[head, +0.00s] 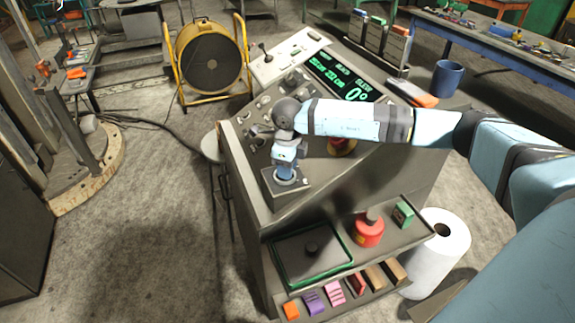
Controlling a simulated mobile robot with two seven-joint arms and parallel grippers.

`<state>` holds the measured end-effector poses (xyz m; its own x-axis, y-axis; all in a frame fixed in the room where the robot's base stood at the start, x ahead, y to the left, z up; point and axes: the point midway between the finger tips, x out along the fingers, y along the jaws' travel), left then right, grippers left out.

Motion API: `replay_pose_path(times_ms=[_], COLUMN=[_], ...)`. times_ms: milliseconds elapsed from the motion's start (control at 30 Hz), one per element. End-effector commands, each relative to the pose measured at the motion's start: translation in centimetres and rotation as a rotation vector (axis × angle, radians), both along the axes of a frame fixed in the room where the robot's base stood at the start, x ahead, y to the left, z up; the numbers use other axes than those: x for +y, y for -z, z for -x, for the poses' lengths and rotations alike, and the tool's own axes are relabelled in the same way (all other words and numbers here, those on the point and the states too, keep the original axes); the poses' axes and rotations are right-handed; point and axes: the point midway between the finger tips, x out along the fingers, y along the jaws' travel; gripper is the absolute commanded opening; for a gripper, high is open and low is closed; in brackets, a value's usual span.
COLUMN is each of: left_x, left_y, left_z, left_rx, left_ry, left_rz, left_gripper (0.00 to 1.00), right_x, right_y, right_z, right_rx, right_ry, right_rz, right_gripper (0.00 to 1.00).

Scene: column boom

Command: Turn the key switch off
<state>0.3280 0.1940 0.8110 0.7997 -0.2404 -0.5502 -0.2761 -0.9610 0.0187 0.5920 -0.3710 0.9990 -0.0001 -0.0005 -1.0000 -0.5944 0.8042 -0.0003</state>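The control console (400,165) stands in the middle of the head view, with a sloped panel of knobs and switches. My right arm crosses this panel from the right, and its wrist bends down near the left edge. My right gripper (286,158) is small in the picture, over or close to a square dark base (285,187) at the panel's near corner. Its fingers cannot be made out, so opening and contact are unclear. I cannot identify the key switch among the controls; the arm covers part of the panel. My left gripper is not in view.
A green-lit display (343,77) and a red button (342,147) are on the console. Its lower shelf holds a green-edged tray (345,243) and a red object (369,232). A paper roll (437,262) stands at right. A yellow-framed fan (209,62) stands behind; floor at left is open.

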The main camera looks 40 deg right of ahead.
Motion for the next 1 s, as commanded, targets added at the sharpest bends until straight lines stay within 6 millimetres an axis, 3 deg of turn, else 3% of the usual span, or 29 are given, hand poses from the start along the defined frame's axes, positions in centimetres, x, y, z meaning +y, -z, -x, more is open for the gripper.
replay_pose_path(times_ms=[167, 333, 667, 1000], left_x=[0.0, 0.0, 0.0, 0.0], left_y=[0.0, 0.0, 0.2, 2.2], left_z=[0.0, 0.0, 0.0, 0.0], left_rx=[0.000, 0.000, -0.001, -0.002], left_ry=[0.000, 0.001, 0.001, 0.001], left_rz=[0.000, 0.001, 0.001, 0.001], left_gripper=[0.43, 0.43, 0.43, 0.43], right_x=[0.0, 0.0, 0.0, -0.1], right_y=[0.0, 0.0, 0.0, 0.2], right_z=[0.0, 0.0, 0.0, -0.2], right_rx=[0.000, 0.000, -0.001, -0.002], right_ry=[0.000, 0.000, -0.021, -0.209], right_rz=[0.000, 0.000, -0.001, -0.001], right_gripper=[0.38, 0.00, 0.00, 0.00])
